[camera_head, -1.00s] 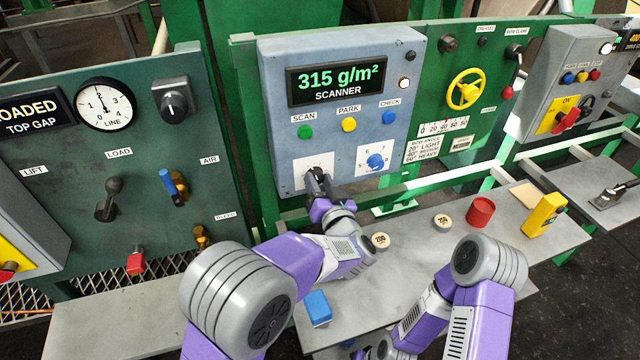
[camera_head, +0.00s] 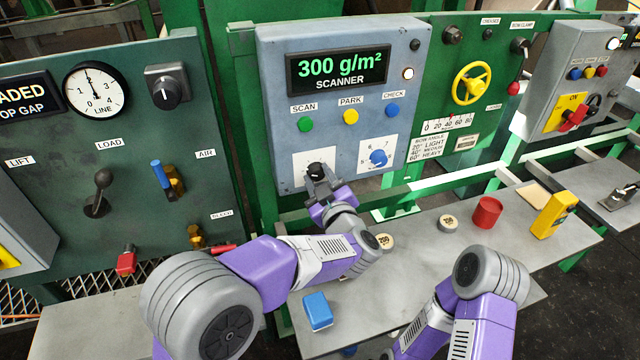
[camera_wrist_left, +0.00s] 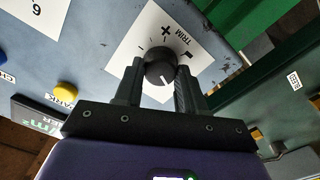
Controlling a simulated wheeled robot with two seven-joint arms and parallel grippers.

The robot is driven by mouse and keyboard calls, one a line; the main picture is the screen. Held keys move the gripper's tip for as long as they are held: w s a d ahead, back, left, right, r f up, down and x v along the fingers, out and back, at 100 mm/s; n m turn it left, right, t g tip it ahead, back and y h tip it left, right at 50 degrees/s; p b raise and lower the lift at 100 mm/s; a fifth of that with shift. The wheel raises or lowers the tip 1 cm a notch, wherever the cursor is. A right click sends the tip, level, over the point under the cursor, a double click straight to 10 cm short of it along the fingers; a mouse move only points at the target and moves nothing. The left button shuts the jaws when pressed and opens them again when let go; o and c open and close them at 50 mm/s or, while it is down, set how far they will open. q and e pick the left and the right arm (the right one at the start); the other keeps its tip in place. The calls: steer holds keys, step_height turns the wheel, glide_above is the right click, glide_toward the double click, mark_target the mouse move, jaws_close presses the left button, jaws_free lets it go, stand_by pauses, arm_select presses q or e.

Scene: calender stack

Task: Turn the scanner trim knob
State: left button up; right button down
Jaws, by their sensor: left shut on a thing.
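The scanner trim knob (camera_wrist_left: 160,66) is a black round knob with a white pointer line, on a white plate (camera_wrist_left: 200,42) marked TRIM with plus and minus. In the head view the knob (camera_head: 316,170) is at the lower left of the grey-blue scanner box (camera_head: 270,120), partly hidden by my gripper. My left gripper (camera_head: 318,180) is shut on the knob; the left wrist view shows its two fingers (camera_wrist_left: 158,88) on either side of it. The scanner display (camera_head: 338,70) reads 300 g/m². My right gripper is not clearly visible; only my right arm shows at the lower right.
A blue knob (camera_head: 378,157) on a numbered plate is right of the trim knob. Green, yellow and blue buttons sit above. The bench (camera_head: 420,262) below holds a blue block (camera_head: 317,310), round 200 and 250 weights, a red cylinder (camera_head: 487,212) and a yellow device (camera_head: 553,215).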

arm_select(q)
steer(key=shift+f+n+b, duration=0.1)
steer(key=shift+n+b, duration=0.2)
steer(key=shift+n, duration=0.3)
steer(key=o, duration=1.1)
steer(key=shift+c, duration=0.2)
steer(key=p+v, duration=0.1)
steer(key=v, duration=0.6)
steer(key=shift+s, duration=0.3)
